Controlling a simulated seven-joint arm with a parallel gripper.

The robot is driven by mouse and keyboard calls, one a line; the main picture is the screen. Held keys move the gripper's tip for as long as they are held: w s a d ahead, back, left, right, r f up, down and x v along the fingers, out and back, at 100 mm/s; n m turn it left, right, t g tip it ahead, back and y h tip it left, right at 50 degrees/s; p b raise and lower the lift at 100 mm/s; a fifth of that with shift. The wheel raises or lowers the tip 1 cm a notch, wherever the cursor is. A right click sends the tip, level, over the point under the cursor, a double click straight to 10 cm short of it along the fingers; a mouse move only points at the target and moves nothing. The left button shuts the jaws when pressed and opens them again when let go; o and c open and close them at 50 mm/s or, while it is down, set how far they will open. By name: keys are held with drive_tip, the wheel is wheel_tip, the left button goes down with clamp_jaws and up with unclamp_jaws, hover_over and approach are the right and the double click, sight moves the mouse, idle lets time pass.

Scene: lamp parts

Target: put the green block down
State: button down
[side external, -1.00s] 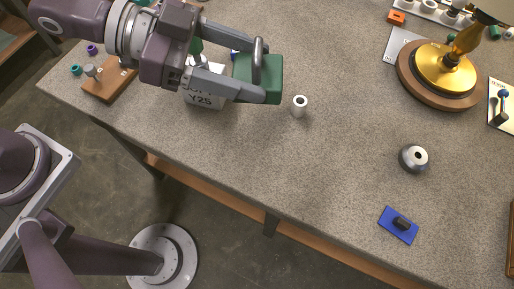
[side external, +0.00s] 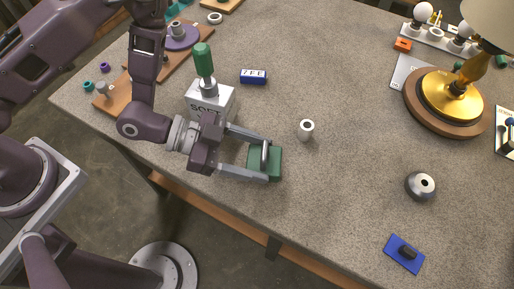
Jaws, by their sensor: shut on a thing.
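The green block (side external: 264,172) has a grey bar-shaped handle on its top face. It is low over the grey table (side external: 330,205) near the front edge; I cannot tell whether its underside touches the table. My gripper (side external: 267,160) reaches in from the left, low and nearly level, with one finger on the far side and one on the near side of the block. It is shut on the block. The fingers hide part of the block's sides.
A white box (side external: 209,101) with a green-handled tool (side external: 204,63) stands behind my wrist. A white cylinder (side external: 305,129) stands just right of the block. The lamp (side external: 450,100) is far right. The middle of the table is clear.

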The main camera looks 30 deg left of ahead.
sight(256, 166)
drive_tip(key=shift+f, duration=1.75)
drive_tip(key=shift+f, duration=0.1)
drive_tip(key=shift+c, duration=1.6)
unclamp_jaws()
drive_tip(key=shift+f, duration=0.1)
drive_tip(key=v, duration=0.7)
drive_tip(key=shift+s+a+r, duration=0.1)
drive_tip(key=shift+a+r, duration=0.15)
drive_tip(key=shift+r, duration=0.05)
